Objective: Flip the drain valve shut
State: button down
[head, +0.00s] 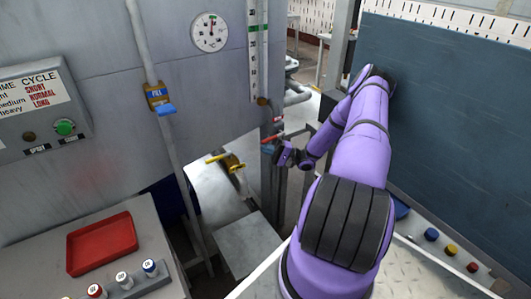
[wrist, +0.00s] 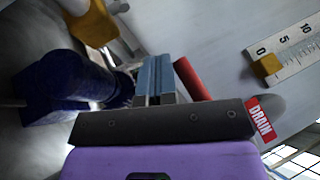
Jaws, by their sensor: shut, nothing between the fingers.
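The drain valve's red handle (head: 270,139) shows in the head view at the tank's right side, below the sight gauge. In the wrist view the red handle (wrist: 191,78) slants just right of my fingers, partly hidden behind my gripper's dark body. A red DRAIN label (wrist: 260,119) shows at the right. My gripper (wrist: 155,78) is shut and empty, its blue-grey fingers close together beside the handle. In the head view my gripper (head: 279,153) is just below and right of the handle. I cannot tell whether they touch.
A yellow-handled valve (head: 232,162) sits left of my gripper. A blue FILL valve (head: 162,101) is on the pipe at the upper left. A dark blue body (wrist: 68,87) stands left of my fingers. A red tray (head: 102,243) and a dark panel (head: 450,105) flank the space.

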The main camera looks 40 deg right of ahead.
jog(key=shift+a+r, duration=0.15)
jog(key=shift+r, duration=0.2)
dwell(0.5)
